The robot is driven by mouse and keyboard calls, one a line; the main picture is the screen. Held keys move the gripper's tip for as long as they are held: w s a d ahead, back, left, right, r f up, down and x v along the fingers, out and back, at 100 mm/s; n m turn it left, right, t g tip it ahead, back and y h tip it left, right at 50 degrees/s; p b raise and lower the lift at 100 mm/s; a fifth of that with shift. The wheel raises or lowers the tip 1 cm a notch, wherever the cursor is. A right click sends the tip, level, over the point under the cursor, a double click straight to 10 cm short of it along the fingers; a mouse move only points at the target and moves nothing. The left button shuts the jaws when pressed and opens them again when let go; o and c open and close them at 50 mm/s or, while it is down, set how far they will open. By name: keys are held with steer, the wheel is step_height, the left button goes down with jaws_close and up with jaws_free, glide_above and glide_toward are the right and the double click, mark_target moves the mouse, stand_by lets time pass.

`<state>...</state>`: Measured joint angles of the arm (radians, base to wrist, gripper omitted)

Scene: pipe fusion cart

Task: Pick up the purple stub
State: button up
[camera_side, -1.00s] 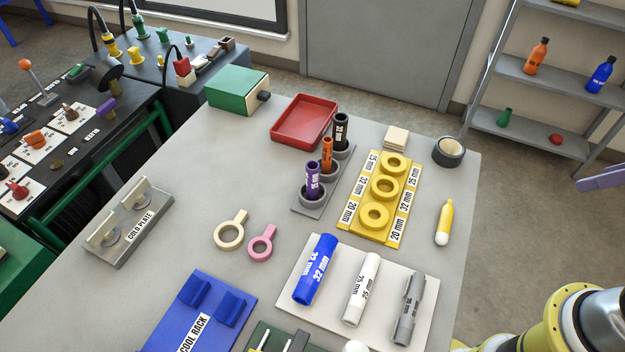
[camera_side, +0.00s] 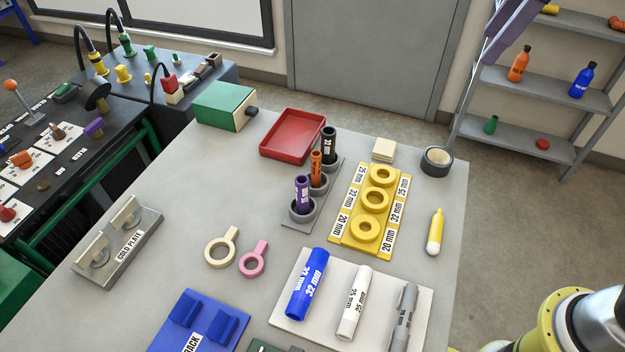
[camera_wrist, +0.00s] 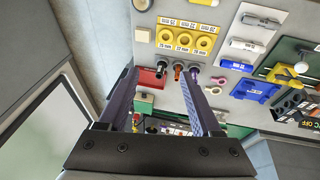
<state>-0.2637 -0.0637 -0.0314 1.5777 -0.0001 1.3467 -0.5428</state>
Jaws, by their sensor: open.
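The purple stub (camera_side: 302,188) stands upright in the front cup of a grey three-cup holder (camera_side: 292,224) in the side view. An orange stub (camera_side: 316,165) and a black stub (camera_side: 329,142) stand behind it in the same holder. In the wrist view the purple stub (camera_wrist: 194,73) shows close to the tip of the right finger in the picture, with space below it. My gripper (camera_wrist: 158,80) is open and empty, well away from the stub. In the side view only a purple finger (camera_side: 503,35) of it shows at the upper right.
A red tray (camera_side: 293,136) lies behind the holder. A yellow ring plate (camera_side: 345,232) lies right of it. Pink (camera_side: 252,262) and cream (camera_side: 218,252) rings lie in front left. A white board (camera_side: 285,318) with a blue pipe (camera_side: 306,285) lies in front. The table's left-centre is bare.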

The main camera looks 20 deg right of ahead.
steer(key=w+a+f+n+g, duration=0.1)
steer(key=w+a+f+n, duration=0.1)
steer(key=w+a, duration=0.35)
steer(key=n+g+h, duration=0.1)
steer(key=n+g, duration=0.1)
steer(key=n, duration=0.2)
glide_above(302, 179)
step_height(302, 179, down, 15)
step_height(302, 179, down, 13)
steer(key=shift+r, duration=0.15)
jaws_close()
